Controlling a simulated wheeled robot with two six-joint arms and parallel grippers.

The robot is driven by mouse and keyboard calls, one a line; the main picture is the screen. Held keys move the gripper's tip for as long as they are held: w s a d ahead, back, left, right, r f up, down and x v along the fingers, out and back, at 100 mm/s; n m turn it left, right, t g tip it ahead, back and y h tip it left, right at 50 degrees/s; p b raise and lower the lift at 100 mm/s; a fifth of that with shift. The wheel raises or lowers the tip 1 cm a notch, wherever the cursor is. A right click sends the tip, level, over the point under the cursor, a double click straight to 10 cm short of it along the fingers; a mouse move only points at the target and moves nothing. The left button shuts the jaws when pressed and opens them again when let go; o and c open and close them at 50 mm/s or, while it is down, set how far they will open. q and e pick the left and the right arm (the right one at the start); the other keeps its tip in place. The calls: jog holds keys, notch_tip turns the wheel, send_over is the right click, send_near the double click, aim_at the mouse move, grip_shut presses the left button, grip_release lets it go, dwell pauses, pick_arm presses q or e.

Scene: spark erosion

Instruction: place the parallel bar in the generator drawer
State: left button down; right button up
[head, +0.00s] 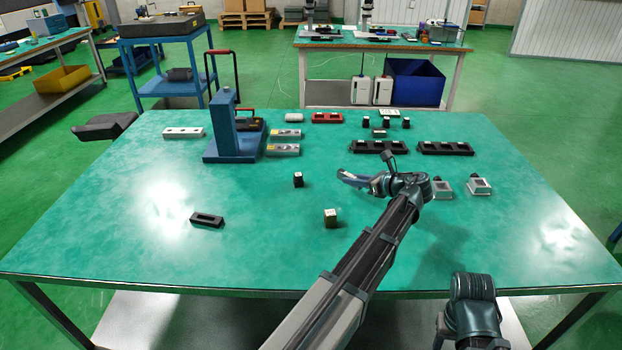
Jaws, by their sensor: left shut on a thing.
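My left gripper (352,179) reaches over the right middle of the green table, pointing left. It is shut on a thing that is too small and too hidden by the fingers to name. No parallel bar can be told for sure. A generator drawer cannot be made out. My right arm is folded at the bottom right, and its gripper does not show.

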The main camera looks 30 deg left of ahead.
pick_arm(q)
jog(key=shift+w+d+f, duration=0.15)
jog(key=shift+d, duration=0.05)
jog(key=b, duration=0.2)
send_over(314, 179)
jog(key=shift+f, duration=0.7)
jog(key=shift+f+b, duration=1.5)
jog(key=shift+f, duration=0.25)
jog(key=shift+f, duration=0.15)
jog(key=c, duration=0.8)
grip_release()
jog(key=shift+o, duration=0.2)
